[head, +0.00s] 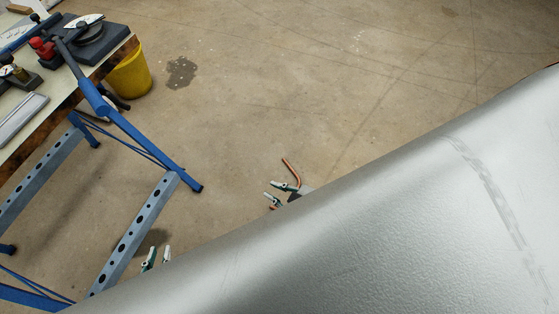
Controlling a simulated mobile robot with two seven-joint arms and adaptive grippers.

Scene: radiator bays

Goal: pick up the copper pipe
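The copper pipe (291,172) is a thin, bent brown tube in the middle of the head view. A short copper-coloured piece also shows at the lower left of my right gripper (275,193), and the part between is hidden. The fingers of my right gripper are spread and point left. They overlap the pipe in the picture, and I cannot tell whether they touch it. My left gripper (158,257) is open and empty at the lower left, beside the blue-grey frame leg, with its fingers pointing up in the picture.
A large silver-grey surface (400,220) covers the lower right and hides both arms. A workbench (118,57) with blue legs and tools stands at the left. A yellow bucket (131,76) stands beside it. The concrete floor (300,80) beyond is clear, with a dark stain.

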